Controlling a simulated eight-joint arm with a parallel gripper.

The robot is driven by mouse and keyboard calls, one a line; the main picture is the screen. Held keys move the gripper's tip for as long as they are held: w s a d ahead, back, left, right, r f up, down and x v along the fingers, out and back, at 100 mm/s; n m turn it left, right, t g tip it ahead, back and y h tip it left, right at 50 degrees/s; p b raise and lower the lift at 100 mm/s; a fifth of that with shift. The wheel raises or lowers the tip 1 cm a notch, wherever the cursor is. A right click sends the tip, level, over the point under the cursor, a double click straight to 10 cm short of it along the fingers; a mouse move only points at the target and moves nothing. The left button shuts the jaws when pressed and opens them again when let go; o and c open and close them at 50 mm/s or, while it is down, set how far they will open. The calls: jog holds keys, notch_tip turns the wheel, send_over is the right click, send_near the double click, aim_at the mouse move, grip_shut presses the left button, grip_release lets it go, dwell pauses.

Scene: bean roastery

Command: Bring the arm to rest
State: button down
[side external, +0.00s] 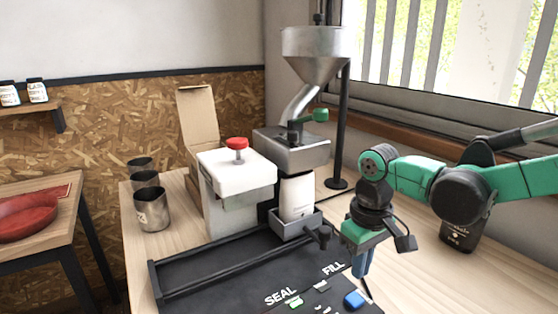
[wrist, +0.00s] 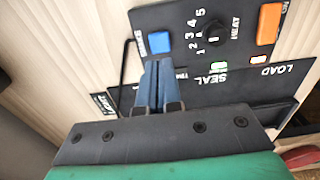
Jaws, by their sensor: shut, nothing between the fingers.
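My gripper (side external: 363,263) is at the end of the green and black arm, at the right of the dark control panel. Its blue fingers are shut and empty, pointing down. In the wrist view the two fingers (wrist: 159,84) lie together, their tips near the blue button (wrist: 159,42) of the panel. I cannot tell whether they touch anything. In the side view the blue button (side external: 355,300) is below and in front of the fingers.
A white bag (side external: 297,197) stands in a dark holder under the metal hopper (side external: 314,55). Left of it are a white unit with a red knob (side external: 237,143), an open carton (side external: 198,115) and metal cups (side external: 152,208). Bare tabletop (side external: 440,285) shows at right.

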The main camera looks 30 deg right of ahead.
dwell(0.4)
jog(key=d+r+t, duration=0.1)
jog(key=t, duration=0.1)
jog(key=d+r+t, duration=0.1)
jog(key=t, duration=0.1)
jog(key=s+d+r+t, duration=0.1)
jog(key=t, duration=0.2)
jog(key=shift+r, duration=0.35)
